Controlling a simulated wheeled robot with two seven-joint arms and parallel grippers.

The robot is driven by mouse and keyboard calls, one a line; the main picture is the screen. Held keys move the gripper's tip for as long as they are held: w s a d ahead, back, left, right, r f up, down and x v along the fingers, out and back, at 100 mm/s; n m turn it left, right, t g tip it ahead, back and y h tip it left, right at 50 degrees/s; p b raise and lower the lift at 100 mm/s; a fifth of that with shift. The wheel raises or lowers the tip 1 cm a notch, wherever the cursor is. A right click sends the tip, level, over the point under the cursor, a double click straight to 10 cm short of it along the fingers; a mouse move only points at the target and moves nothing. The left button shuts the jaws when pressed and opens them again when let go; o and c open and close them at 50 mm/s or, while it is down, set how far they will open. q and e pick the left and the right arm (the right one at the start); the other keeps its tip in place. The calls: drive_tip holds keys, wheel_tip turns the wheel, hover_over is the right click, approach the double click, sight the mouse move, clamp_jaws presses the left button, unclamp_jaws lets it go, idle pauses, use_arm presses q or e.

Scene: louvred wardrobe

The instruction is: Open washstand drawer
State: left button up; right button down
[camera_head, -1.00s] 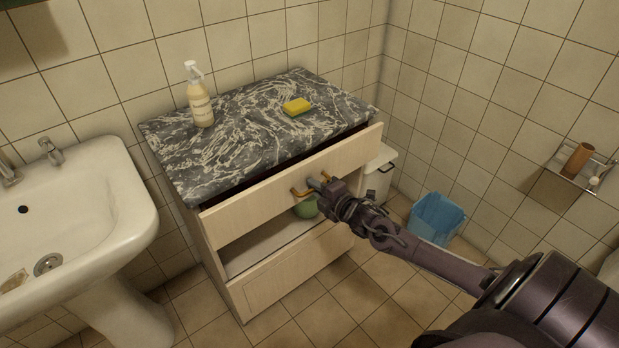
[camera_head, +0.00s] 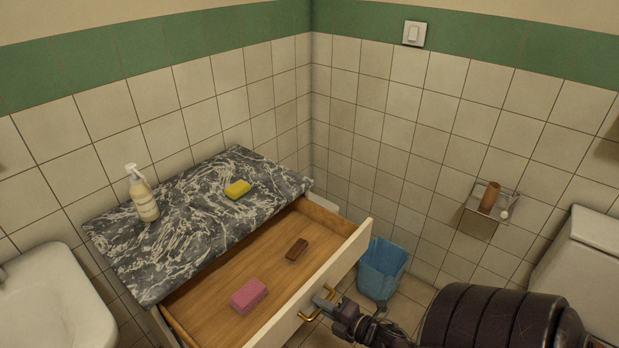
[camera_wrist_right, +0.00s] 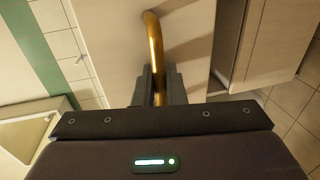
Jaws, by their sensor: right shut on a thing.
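The washstand has a dark marbled top (camera_head: 190,225) and a pale front. Its top drawer (camera_head: 218,287) is pulled well out, showing a wooden inside. A pink block (camera_head: 249,295) and a small brown block (camera_head: 297,249) lie in it. My right gripper (camera_head: 326,297) is at the drawer front and shut on its brass handle (camera_head: 309,317). The right wrist view shows the curved handle (camera_wrist_right: 155,45) between the fingers (camera_wrist_right: 158,88). My left gripper is not in view.
A soap bottle (camera_head: 142,195) and a yellow sponge (camera_head: 237,190) stand on the marbled top. A white sink (camera_head: 55,300) is at left. A blue bin (camera_head: 382,268) is on the floor right of the drawer. A wall shelf (camera_head: 487,205) and a white toilet (camera_head: 580,260) are farther right.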

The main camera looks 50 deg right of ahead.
drive_tip(key=shift+s, duration=0.65)
drive_tip(key=c, duration=1.9)
unclamp_jaws()
drive_tip(key=v, duration=0.8)
drive_tip(key=shift+d+f, duration=0.1)
